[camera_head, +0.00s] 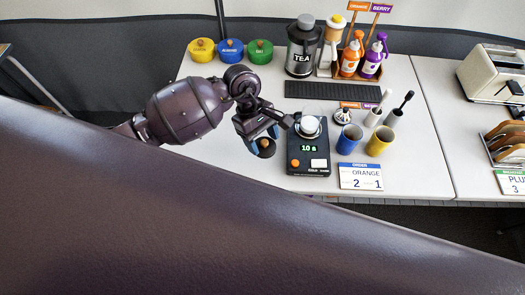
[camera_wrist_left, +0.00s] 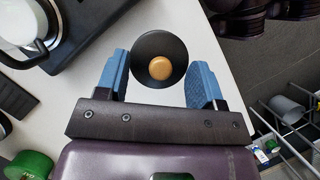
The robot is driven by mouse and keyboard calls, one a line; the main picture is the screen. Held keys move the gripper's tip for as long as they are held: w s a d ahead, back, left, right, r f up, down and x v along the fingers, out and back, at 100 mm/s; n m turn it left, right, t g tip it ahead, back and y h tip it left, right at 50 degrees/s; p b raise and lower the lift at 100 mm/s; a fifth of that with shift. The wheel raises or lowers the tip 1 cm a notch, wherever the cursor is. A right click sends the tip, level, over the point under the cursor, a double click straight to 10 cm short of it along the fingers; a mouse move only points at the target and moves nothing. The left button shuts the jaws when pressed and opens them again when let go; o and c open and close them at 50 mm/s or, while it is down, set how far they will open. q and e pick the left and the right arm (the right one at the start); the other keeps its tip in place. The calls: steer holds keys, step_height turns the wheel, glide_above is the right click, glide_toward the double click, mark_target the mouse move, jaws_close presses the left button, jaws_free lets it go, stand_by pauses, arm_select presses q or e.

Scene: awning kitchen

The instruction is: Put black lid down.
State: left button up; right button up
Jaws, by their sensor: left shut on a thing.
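A round black lid with an orange-tan knob (camera_wrist_left: 146,46) is between the blue fingers of my left gripper (camera_wrist_left: 160,72) in the left wrist view. The fingers are shut on its sides. In the head view my left gripper (camera_head: 262,143) holds the lid (camera_head: 267,154) over the white counter, just left of the black timer scale (camera_head: 308,165). The height of the lid above the counter is hard to judge. My right gripper is not in view.
The scale reads 10 s and carries a small pot (camera_head: 310,125). Blue (camera_head: 348,140) and yellow (camera_head: 379,142) cups stand right of it, behind an order card (camera_head: 361,177). Yellow, blue and green tins (camera_head: 260,52) and a tea canister (camera_head: 303,46) stand behind. Counter left of the scale is bare.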

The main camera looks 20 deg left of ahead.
mark_target(263, 145)
arm_select(q)
step_height(263, 145, down, 3)
steer(key=shift+f, duration=2.15)
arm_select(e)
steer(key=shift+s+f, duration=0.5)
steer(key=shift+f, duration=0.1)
arm_select(q)
steer(key=shift+b, duration=0.3)
steer(key=o, duration=0.5)
steer(key=shift+f, duration=0.1)
steer(key=o, duration=0.4)
steer(key=shift+o, duration=0.2)
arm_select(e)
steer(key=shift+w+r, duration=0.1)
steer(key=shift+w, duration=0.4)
